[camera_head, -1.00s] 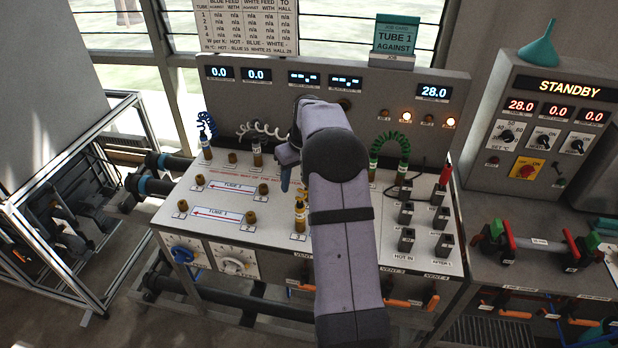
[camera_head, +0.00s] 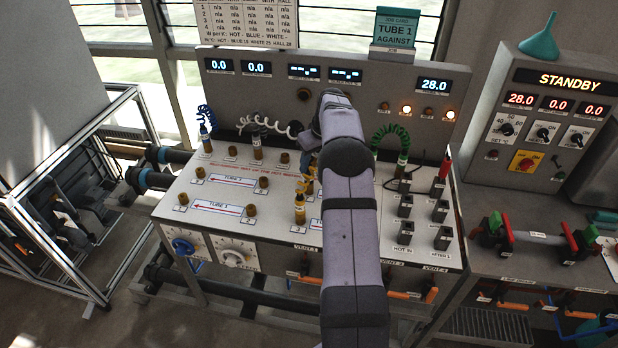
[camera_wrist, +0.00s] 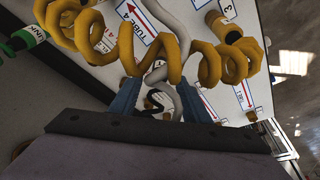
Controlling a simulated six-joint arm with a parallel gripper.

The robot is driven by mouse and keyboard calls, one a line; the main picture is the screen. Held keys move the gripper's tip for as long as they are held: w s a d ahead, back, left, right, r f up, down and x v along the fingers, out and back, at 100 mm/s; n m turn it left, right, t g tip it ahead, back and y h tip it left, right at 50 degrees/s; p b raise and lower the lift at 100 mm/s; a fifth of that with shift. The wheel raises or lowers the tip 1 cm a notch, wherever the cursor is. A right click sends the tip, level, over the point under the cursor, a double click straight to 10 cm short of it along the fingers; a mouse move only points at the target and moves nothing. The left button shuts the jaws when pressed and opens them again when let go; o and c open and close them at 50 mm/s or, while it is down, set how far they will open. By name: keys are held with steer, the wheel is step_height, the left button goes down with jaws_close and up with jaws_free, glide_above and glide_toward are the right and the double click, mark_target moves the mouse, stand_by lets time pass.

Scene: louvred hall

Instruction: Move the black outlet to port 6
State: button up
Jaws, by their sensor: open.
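My gripper (camera_wrist: 160,92) is open, its two blue fingers pointing at the panel. In the wrist view a pale grey tube and a dark curled piece (camera_wrist: 155,104) lie between or beyond the fingers; I cannot tell if this is the black outlet. A yellow coiled hose (camera_wrist: 140,40) crosses in front of the fingertips. In the head view my arm hides much of the middle of the panel (camera_head: 222,187). A thin black cord (camera_head: 391,183) shows right of my arm; its end is unclear. I cannot make out port 6.
Blue (camera_head: 206,118), white (camera_head: 262,124) and green (camera_head: 390,140) coiled hoses stand along the panel's back. A yellow plug (camera_head: 300,208) stands left of my arm. Several black sockets (camera_head: 405,206) stand at right. A STANDBY control box (camera_head: 553,110) is farther right.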

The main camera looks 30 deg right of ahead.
mark_target(310, 170)
steer(key=shift+b+x, duration=0.75)
steer(key=shift+x, duration=3)
jaws_close()
